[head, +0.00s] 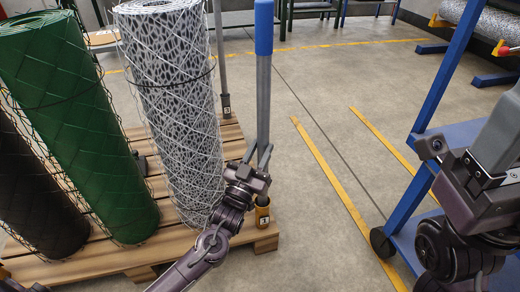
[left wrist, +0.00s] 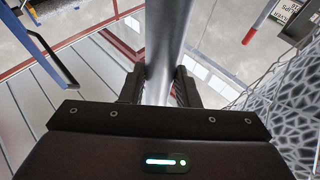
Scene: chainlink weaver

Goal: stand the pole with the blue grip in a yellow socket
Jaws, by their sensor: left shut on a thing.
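The pole with the blue grip (head: 263,28) stands about upright at the pallet's right edge, its grey shaft below the grip. My left gripper (head: 263,158) is shut around the shaft, low down. In the left wrist view the grey shaft (left wrist: 165,45) runs between both fingers. A yellow socket (head: 262,214) with a number label is at the pallet's front right corner, just below my left gripper. My right gripper (head: 502,125) is at the right edge, partly cut off.
A wooden pallet (head: 130,258) carries a patterned white roll (head: 175,100), a green roll (head: 75,120) and a black roll (head: 35,195), close left of the pole. Another grey pole (head: 219,50) stands behind. A blue frame (head: 440,80) is at right. The floor between is clear.

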